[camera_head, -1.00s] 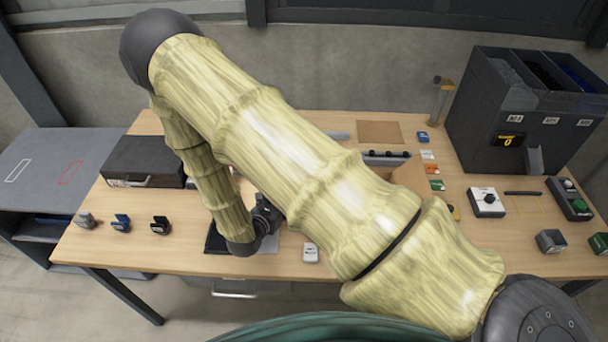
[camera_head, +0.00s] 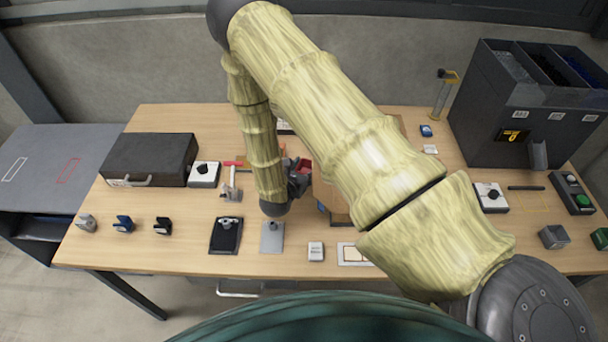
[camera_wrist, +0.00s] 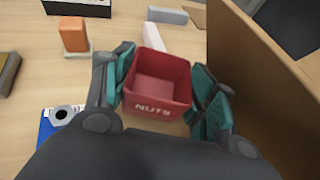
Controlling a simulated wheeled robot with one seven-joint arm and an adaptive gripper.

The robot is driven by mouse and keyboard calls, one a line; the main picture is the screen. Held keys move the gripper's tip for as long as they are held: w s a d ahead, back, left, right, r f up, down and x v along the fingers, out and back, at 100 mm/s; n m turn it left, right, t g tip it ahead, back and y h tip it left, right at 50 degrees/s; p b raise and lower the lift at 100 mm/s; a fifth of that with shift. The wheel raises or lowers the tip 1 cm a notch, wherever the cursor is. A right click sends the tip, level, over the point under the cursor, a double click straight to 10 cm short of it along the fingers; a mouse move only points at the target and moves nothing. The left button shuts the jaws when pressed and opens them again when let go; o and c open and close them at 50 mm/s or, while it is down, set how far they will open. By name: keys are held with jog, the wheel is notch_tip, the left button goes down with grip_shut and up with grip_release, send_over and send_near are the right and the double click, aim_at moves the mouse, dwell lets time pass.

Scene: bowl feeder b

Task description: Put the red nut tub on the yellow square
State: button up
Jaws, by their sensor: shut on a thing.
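The red tub (camera_wrist: 155,108), with "NUTS" on its front, sits upright between the fingers of my gripper (camera_wrist: 166,82) in the wrist view. My gripper is shut on it, one finger on each side, and the tub looks empty inside. In the head view a bit of the red tub (camera_head: 304,165) shows by my gripper (camera_head: 301,176), over the middle of the table. The yellow square (camera_head: 530,202) is a thin outline at the table's right, in front of the grey feeder (camera_head: 515,125). It is far to the right of my gripper.
A brown box wall (camera_wrist: 250,75) stands close at the right of my gripper. A white switch box (camera_head: 490,197) lies left of the square, a button box (camera_head: 573,193) right of it. Grey (camera_head: 553,237) and green (camera_head: 600,239) tubs stand nearer the front edge.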

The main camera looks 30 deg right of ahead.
aim_at(307, 171)
jog(key=shift+w+f+b, duration=0.1)
jog(key=shift+f+b, duration=0.25)
jog(key=shift+f, duration=1.45)
jog(key=shift+a, duration=0.1)
jog(key=shift+f, duration=0.2)
jog(key=o, duration=1)
jog(key=shift+r, duration=0.1)
